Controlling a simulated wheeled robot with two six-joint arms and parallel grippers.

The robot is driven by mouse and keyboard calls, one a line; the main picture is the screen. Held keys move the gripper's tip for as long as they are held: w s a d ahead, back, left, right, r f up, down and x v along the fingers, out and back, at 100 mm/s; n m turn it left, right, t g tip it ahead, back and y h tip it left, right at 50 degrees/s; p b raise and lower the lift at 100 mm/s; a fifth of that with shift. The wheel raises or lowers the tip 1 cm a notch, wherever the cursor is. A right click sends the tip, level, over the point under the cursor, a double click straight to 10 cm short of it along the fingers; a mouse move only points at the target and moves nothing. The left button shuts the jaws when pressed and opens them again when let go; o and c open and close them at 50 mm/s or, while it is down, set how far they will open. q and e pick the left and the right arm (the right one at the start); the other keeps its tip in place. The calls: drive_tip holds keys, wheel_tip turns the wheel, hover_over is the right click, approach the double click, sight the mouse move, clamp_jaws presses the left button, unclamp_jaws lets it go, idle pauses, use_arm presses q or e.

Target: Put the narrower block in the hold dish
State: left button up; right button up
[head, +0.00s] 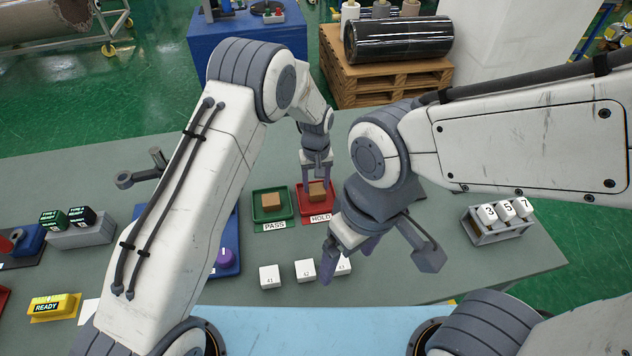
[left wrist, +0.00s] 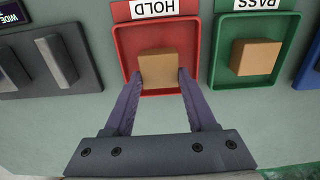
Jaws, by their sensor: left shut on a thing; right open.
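The red HOLD dish (head: 304,212) lies at the middle of the table and also shows in the left wrist view (left wrist: 122,45). A brown block (left wrist: 158,68) is in it, between the fingertips of my left gripper (left wrist: 155,78). That gripper, low over the dish in the head view (head: 318,186), is shut on the block. The green PASS dish (head: 257,216) sits beside it with another brown block (head: 271,200); that block also shows in the left wrist view (left wrist: 255,57). The blocks look close in width. My right gripper (head: 380,252) is open and empty, nearer the front.
White numbered blocks (head: 305,270) stand in front of the dishes, partly behind my right gripper. A rack with numbered rolls (head: 498,224) is at the right. A yellow READY box (head: 54,306) is at the left.

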use_arm(q)
drive_tip(key=shift+f+b, duration=0.35)
drive_tip(key=shift+f, duration=0.3)
drive_tip(key=o, duration=1.4)
wheel_tip(320, 180, up, 11)
drive_tip(key=b, duration=0.2)
drive_tip(key=shift+f+b, duration=0.2)
drive_tip(key=shift+b, duration=0.1)
